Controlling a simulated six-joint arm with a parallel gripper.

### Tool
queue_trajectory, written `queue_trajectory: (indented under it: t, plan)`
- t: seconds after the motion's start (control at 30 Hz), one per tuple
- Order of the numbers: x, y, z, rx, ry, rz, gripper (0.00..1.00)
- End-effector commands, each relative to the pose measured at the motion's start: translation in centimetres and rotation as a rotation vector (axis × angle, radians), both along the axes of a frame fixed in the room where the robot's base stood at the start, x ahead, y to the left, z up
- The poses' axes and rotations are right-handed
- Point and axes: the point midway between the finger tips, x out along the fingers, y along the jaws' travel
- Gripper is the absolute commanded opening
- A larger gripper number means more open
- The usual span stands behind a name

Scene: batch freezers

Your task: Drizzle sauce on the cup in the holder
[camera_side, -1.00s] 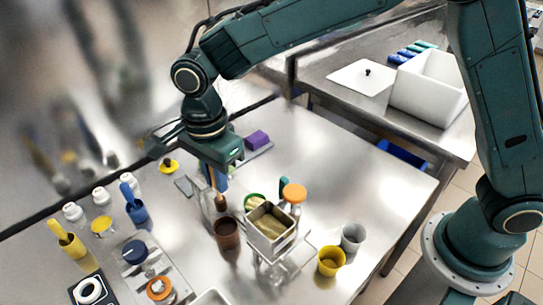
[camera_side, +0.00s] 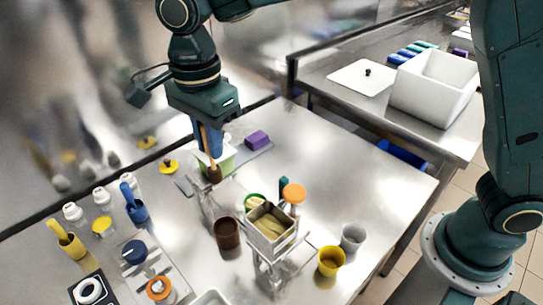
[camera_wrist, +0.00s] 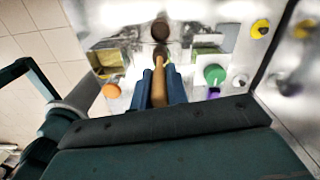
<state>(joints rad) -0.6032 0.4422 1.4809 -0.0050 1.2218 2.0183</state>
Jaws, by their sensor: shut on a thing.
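My gripper (camera_side: 207,138) is above the back of the steel table, its blue fingers shut on a tan-handled tool (camera_wrist: 158,85). The tool (camera_side: 210,162) hangs down and ends in a dark brown tip, held above the table. A dark brown pot (camera_side: 228,232) stands below and nearer the camera, apart from the tool; it also shows in the wrist view (camera_wrist: 160,29). A metal tray with yellowish contents (camera_side: 269,226) sits on a wire stand to its right. A clear or wire holder (camera_side: 208,205) is left of the pot; I cannot tell whether a cup is in it.
Yellow (camera_side: 331,261) and grey (camera_side: 353,237) cups stand at the right. An orange-topped item (camera_side: 294,194) is behind the metal tray. Blue and yellow scoops are at left.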

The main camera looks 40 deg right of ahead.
Motion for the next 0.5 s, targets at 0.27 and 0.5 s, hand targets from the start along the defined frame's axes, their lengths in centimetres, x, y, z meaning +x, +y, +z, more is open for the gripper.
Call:
queue_trajectory:
  t: [0.27,0.5]
  plan:
    - [0.0,0.0,-0.02,0.0,0.0,0.0,0.0]
    - [0.1,-0.32,-0.22,-0.005,0.006,-0.001,0.0]
